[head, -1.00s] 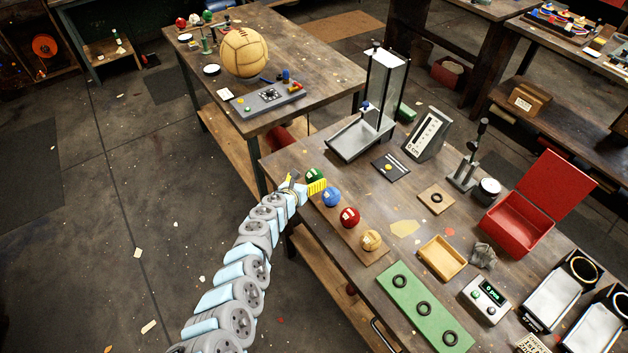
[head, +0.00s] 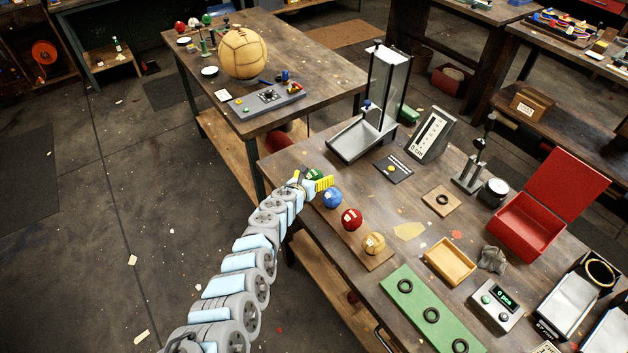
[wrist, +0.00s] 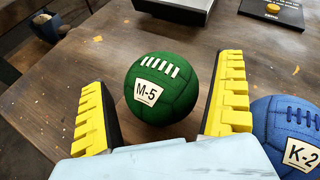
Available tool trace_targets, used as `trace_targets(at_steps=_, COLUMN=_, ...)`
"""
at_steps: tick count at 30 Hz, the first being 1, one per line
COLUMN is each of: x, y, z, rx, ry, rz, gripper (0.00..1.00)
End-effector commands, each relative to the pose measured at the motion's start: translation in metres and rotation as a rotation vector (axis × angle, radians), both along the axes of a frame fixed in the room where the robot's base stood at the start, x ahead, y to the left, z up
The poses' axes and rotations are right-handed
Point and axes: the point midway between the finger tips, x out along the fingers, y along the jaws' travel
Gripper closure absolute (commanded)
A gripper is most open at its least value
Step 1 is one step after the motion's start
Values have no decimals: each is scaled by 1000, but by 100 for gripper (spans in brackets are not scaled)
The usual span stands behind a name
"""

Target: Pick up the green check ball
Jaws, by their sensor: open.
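The green check ball (wrist: 163,88) carries a white M-5 label and white lacing, and lies between the two yellow-ridged fingers of my gripper (wrist: 160,105) in the wrist view. Gaps show on both sides of the ball, and the fingers are open. In the head view my gripper (head: 312,182) is at the near left edge of the table, and the green ball (head: 314,174) is partly hidden behind it. The blue ball (head: 332,197), labelled K-2 in the wrist view (wrist: 290,140), sits just right of the right finger.
A red ball (head: 351,219) and a tan ball (head: 374,243) continue the row on a wooden board (head: 380,259). A metal chute stand (head: 352,138) stands behind the row. A green board with rings (head: 418,301) lies nearer. The wooden table is clear left of the green ball.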

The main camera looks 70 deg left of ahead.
Motion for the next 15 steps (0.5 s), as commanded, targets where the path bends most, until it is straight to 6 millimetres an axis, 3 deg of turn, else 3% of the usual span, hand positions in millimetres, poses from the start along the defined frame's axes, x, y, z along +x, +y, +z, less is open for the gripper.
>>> trace_targets(at_steps=3, x=0, y=0, z=0, rx=0, ry=0, rz=0, gripper=2)
trace_targets(at_steps=4, x=0, y=0, z=0, rx=0, ry=0, rz=0, gripper=7)
trace_targets(at_steps=11, x=0, y=0, z=0, rx=0, ry=0, rz=0, gripper=73)
trace_targets(at_steps=15, x=0, y=0, z=1, rx=0, ry=0, rz=0, gripper=75)
